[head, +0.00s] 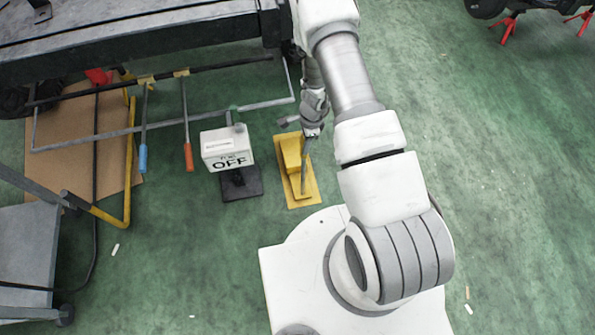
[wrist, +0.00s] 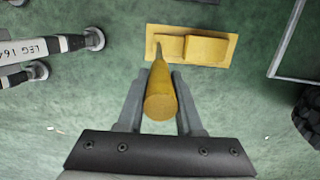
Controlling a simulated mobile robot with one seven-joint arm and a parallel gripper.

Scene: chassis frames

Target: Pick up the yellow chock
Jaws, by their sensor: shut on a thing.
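The yellow chock (head: 289,155) is a wedge on a flat yellow plate, low at floor level in front of my base. In the wrist view the chock (wrist: 190,48) shows at top centre. A thin grey rod rises from it towards the camera and ends in a round yellow grip (wrist: 160,100). My gripper (wrist: 157,88) is shut on this grip, one finger on each side. In the head view my gripper (head: 312,128) is above the chock, partly hidden by my arm. I cannot tell whether the plate touches the floor.
A white box marked OFF (head: 226,148) on a dark base (head: 241,184) stands close left of the chock. A dark raised platform (head: 130,40) is above at the back left. A grey cart (head: 28,245) stands at far left. The green floor at right is mostly clear.

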